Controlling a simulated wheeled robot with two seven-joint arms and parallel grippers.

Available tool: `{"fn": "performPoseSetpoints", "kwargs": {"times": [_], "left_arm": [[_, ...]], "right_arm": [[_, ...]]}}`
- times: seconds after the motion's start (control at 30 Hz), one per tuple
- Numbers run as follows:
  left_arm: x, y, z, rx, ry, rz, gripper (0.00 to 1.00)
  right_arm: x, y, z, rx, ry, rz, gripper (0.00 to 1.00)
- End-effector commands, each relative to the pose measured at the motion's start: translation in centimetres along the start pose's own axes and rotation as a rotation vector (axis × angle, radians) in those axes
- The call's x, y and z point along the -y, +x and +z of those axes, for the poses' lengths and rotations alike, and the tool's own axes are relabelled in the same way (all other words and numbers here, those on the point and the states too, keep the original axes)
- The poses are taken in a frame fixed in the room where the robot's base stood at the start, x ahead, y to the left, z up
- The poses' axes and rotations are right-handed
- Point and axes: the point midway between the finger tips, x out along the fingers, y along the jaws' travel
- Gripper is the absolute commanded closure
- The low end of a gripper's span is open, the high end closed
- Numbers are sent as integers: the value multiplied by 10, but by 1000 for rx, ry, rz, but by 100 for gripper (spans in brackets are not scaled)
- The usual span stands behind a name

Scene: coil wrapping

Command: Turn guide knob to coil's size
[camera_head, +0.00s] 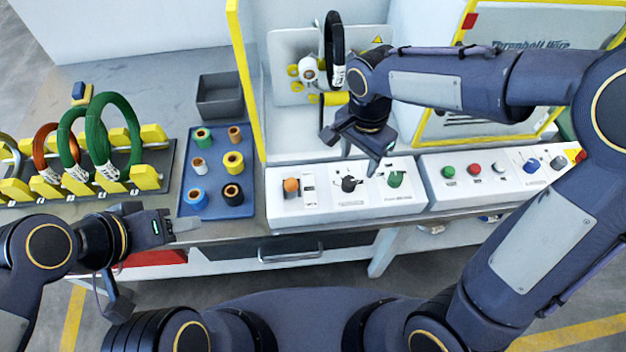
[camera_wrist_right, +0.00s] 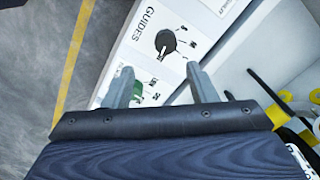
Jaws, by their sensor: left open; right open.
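The black guide knob (camera_head: 349,184) sits on the middle white panel of the machine's front. In the right wrist view the black knob (camera_wrist_right: 165,41) shows beside the word GUIDES, with small size letters around it. A pale mark shows on it, but I cannot tell which letter it points at. My right gripper (camera_head: 358,162) is open and empty, above the panel near the black and green knobs. Its fingers (camera_wrist_right: 160,70) point toward the panel, apart from the black knob. A black coil (camera_head: 333,45) with a white tag hangs on the machine; its size is unreadable. My left gripper (camera_head: 182,228) is open and empty.
A green knob (camera_head: 396,180) and an orange knob (camera_head: 291,185) flank the black one. A blue tray (camera_head: 216,205) holds several tape rolls. A rack (camera_head: 165,180) at left holds green and orange coils. A grey bin (camera_head: 220,95) stands behind the tray.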

Motion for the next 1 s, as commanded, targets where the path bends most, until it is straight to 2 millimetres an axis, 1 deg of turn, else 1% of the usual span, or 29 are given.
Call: {"fn": "performPoseSetpoints", "kwargs": {"times": [0.03, 0.17, 0.27, 0.5, 0.6, 0.73, 0.97, 1.0], "left_arm": [[1, 2, 1, 0, 0, 0, 52], [1, 2, 1, 0, 0, 0, 52], [1, 2, 1, 0, 1, 0, 52], [1, 2, 1, 0, 0, 0, 52], [1, 2, 1, 0, 0, 0, 52], [1, 2, 1, 0, 0, 0, 52], [1, 2, 1, 0, 0, 0, 52], [1, 2, 1, 0, 0, 0, 52]], "right_arm": [[4, 6, 1, -5, 10, 10, 48], [6, 15, 1, -9, 24, 19, 48], [5, 28, 1, -9, 24, 19, 48], [4, 67, 1, -8, 23, 19, 48], [4, 77, 1, -8, 23, 17, 48], [4, 84, 1, -8, 22, 16, 48], [5, 84, 1, -8, 22, 14, 48], [5, 84, 1, -8, 22, 14, 51]]}}
